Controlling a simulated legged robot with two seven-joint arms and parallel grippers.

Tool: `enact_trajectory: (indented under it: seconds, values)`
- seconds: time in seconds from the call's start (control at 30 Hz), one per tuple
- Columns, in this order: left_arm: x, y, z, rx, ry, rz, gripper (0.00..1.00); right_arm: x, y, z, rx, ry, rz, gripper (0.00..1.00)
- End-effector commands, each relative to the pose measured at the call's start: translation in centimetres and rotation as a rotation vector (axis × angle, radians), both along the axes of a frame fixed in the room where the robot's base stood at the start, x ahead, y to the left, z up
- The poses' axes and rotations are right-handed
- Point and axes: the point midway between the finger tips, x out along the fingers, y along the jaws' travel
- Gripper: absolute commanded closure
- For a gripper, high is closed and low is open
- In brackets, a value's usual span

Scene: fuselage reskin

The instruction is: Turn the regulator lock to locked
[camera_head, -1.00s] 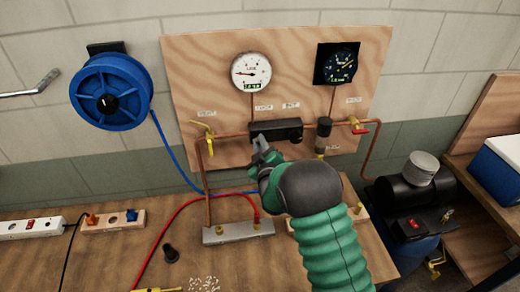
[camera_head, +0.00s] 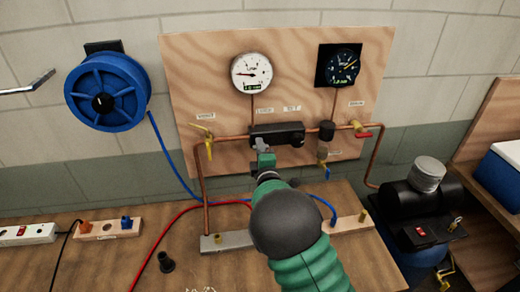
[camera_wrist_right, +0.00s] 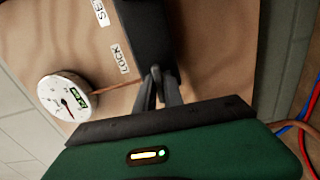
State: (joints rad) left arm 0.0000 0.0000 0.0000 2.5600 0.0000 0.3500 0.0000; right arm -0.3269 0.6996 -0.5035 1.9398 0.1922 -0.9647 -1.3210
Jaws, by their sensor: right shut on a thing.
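The black regulator block (camera_head: 277,134) sits on the copper pipe on the plywood panel, with small labels above it. It also shows in the right wrist view (camera_wrist_right: 143,30), beside labels reading LOCK (camera_wrist_right: 120,58) and SET. My right gripper (camera_head: 263,148) reaches up to the lower left part of the block, under its LOCK end. In the right wrist view its fingers (camera_wrist_right: 157,80) are close together at the block's edge, shut on the regulator lock. The lock itself is mostly hidden by the fingers, so I cannot tell its position. My left gripper is out of view.
A white gauge (camera_head: 251,73) and a dark gauge (camera_head: 339,65) are above the block. A yellow valve (camera_head: 203,134) is left, a red-handled valve (camera_head: 362,130) right. Red and blue hoses run below. A metal manifold (camera_head: 226,242) lies on the bench.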

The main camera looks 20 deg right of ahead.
Motion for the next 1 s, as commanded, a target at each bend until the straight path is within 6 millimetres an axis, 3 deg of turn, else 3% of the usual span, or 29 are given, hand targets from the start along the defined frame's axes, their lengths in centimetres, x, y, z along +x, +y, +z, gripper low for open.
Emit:
enact_trajectory:
  seconds: [0.63,0.67,0.8,1.0]
  values:
    - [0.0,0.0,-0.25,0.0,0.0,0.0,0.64,-0.07,0.29,-0.72,-0.053,0.028,0.004,1.0]
    - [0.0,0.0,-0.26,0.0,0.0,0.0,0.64,-0.07,0.29,-0.73,-0.053,0.028,0.004,0.86]
    - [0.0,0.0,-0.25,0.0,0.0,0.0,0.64,-0.05,0.25,-0.6,-0.053,0.025,0.004,0.69]
    - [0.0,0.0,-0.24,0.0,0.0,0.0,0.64,-0.08,0.15,-0.36,-0.053,0.02,0.002,0.69]
